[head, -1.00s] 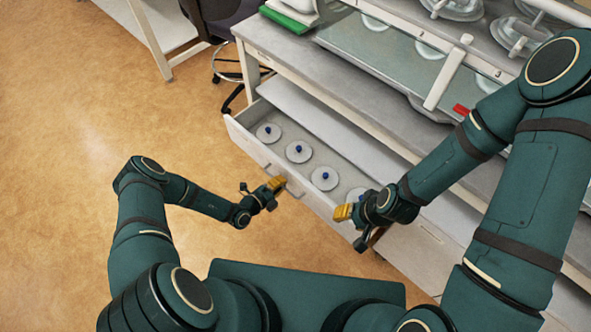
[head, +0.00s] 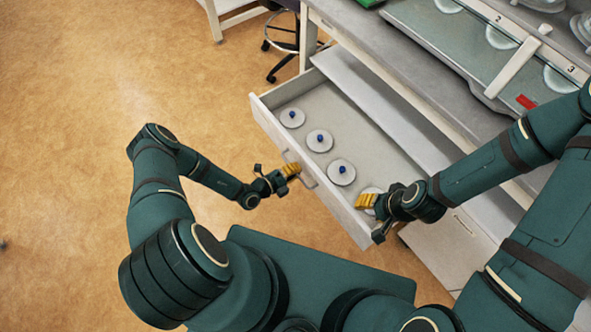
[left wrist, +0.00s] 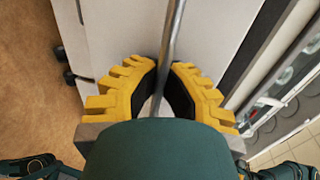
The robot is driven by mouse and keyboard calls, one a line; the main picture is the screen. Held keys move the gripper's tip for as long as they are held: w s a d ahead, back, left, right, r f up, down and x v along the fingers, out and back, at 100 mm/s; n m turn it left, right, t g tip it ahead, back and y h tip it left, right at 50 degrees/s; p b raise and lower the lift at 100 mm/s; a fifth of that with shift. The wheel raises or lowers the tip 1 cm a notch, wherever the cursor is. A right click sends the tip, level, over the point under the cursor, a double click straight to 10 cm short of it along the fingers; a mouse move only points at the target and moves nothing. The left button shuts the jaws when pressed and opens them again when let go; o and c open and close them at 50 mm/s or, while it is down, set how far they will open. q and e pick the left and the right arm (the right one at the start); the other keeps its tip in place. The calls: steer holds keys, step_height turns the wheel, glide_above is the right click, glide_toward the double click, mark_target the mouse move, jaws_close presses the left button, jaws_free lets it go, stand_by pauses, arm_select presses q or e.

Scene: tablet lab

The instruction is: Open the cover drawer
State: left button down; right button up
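The cover drawer (head: 350,219) is pulled well out from under the bench. Several round pale covers with blue knobs, such as this cover (head: 319,140), lie in a row inside it. My left gripper (head: 292,170) is at the bar handle (head: 309,181) on the drawer's front. In the left wrist view, the yellow fingers of the left gripper (left wrist: 166,68) close around the metal handle bar (left wrist: 175,32). My right gripper (head: 364,201) is over the drawer's near right end, hiding part of the last cover. Its fingers are too small to tell whether they are open.
The bench top (head: 395,50) above the drawer holds a glass-like panel with numbered places and pale discs. A wheeled chair (head: 284,40) stands beyond the drawer's far end. The floor (head: 90,130) to the left is clear.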

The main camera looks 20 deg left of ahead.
arm_select(q)
steer(key=shift+w, duration=0.1)
steer(key=c, duration=1.1)
jaws_free()
steer(key=shift+o, duration=0.2)
steer(key=v, duration=1.2)
